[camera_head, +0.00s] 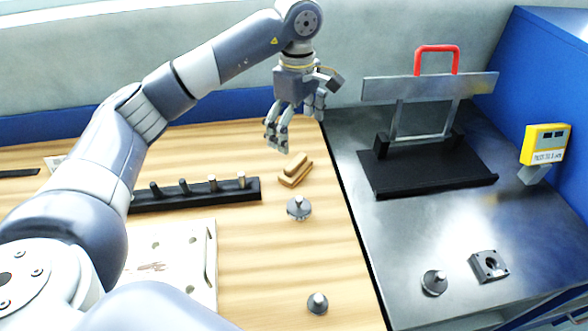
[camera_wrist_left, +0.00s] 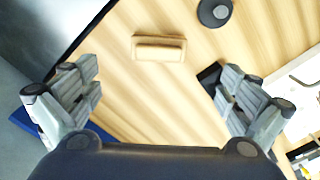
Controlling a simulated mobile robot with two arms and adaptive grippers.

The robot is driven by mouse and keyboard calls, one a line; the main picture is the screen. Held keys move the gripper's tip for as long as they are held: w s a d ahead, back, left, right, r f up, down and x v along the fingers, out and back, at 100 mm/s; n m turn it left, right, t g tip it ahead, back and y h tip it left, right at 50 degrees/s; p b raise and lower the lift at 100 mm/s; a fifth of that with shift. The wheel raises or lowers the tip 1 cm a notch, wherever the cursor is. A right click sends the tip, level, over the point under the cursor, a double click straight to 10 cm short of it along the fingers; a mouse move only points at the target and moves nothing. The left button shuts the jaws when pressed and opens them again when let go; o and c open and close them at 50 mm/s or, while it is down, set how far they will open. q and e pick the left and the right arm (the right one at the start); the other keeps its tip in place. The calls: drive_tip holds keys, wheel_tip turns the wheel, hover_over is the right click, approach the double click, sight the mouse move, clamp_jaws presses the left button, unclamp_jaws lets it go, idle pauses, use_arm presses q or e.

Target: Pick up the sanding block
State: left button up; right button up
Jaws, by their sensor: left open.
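The sanding block (camera_head: 295,170) is a small tan wooden block with a raised grip along its top. It lies on the wooden bench top, near the bench's right edge in the head view. In the left wrist view the sanding block (camera_wrist_left: 159,49) lies ahead of the fingers, near the top centre. My left gripper (camera_head: 296,128) is above and just behind the block, pointing down, empty. In the left wrist view my left gripper (camera_wrist_left: 160,92) has its fingers spread wide, apart from the block. My right gripper is not in view.
A black rack with several pegs (camera_head: 197,192) stands left of the block. A grey knobbed disc (camera_head: 299,208) lies just in front of it, another (camera_head: 317,304) farther forward. A white plate (camera_head: 190,262) lies left. A metal table (camera_head: 400,230) with a black stand (camera_head: 428,170) adjoins right.

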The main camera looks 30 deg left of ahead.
sight(296, 161)
use_arm(q)
drive_tip(key=shift+w+a+f, duration=0.15)
drive_tip(key=shift+f, duration=0.4)
wheel_tip(296, 161, down, 4)
drive_tip(key=shift+r+p, duration=0.25)
drive_tip(key=shift+p, duration=0.25)
drive_tip(key=shift+f, duration=0.65)
wheel_tip(296, 161, down, 4)
drive_tip(key=shift+f+p, duration=0.15)
drive_tip(key=shift+p, duration=0.85)
drive_tip(key=shift+f, duration=0.55)
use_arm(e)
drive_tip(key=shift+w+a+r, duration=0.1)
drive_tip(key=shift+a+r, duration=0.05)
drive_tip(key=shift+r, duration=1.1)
use_arm(q)
drive_tip(key=c, duration=1.2)
drive_tip(key=shift+c, duration=0.2)
drive_tip(key=shift+r, duration=0.15)
